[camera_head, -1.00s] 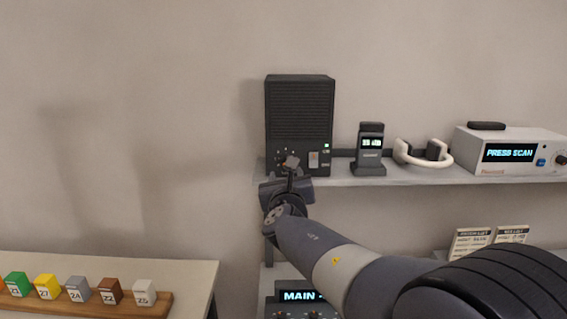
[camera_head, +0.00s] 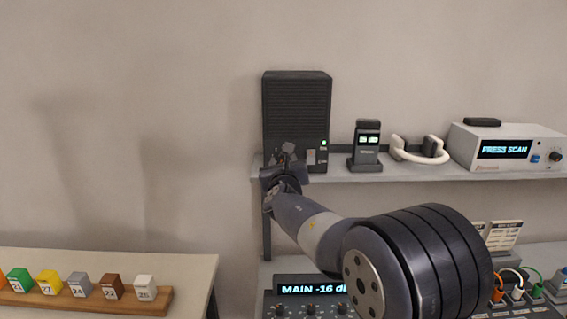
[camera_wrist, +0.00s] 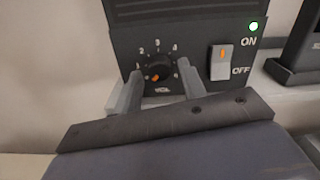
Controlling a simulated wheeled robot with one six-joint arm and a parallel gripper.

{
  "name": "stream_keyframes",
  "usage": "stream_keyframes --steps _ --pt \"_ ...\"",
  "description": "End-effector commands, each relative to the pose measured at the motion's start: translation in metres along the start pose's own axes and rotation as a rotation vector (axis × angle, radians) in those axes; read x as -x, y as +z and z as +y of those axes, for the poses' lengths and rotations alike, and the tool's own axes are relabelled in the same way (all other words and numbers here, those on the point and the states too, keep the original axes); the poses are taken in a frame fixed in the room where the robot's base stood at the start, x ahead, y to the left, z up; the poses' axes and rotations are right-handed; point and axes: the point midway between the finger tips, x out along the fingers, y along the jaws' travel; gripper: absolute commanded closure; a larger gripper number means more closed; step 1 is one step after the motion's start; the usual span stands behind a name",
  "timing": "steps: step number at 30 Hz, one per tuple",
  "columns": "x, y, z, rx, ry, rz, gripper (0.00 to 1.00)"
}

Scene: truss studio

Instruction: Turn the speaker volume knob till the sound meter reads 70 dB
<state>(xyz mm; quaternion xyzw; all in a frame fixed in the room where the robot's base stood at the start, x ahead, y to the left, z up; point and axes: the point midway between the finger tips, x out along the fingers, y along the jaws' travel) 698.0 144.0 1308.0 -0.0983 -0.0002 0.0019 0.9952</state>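The black speaker (camera_head: 297,105) stands on the shelf; its lower front fills the top of the wrist view (camera_wrist: 180,12). Its dark round volume knob (camera_wrist: 158,66) has numbers around it and an orange mark at the lower left. My gripper (camera_wrist: 160,76) is open, with one finger on each side of the knob and small gaps showing; I cannot tell whether either finger touches it. In the head view my gripper (camera_head: 287,154) hides the knob. The sound meter (camera_head: 367,146) stands upright right of the speaker, its display lit but too small to read.
The speaker's switch (camera_wrist: 221,62) is beside a lit green lamp (camera_wrist: 253,26). White headphones (camera_head: 425,158) and a "PRESS SCAN" box (camera_head: 508,136) share the shelf (camera_head: 420,174). Below, a mixer display (camera_head: 310,288) reads "MAIN -16", the rest hidden by my arm.

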Motion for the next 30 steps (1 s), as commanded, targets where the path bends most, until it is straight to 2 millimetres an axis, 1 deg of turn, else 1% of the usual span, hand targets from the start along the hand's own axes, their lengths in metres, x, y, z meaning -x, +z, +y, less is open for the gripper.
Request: stream_keyframes --steps 1,2,13,23,30 --pt "0.0001 0.0000 0.0000 0.000 0.000 0.000 0.65" --pt "0.0001 0.0001 0.0000 0.000 0.000 0.000 0.67" --pt "0.0002 0.0001 0.0001 0.000 0.000 0.000 0.97" --pt "0.0003 -0.0024 0.0005 -0.047 0.000 -0.001 0.98" --pt "0.0004 -0.0051 0.0010 -0.195 0.000 -0.002 0.98"
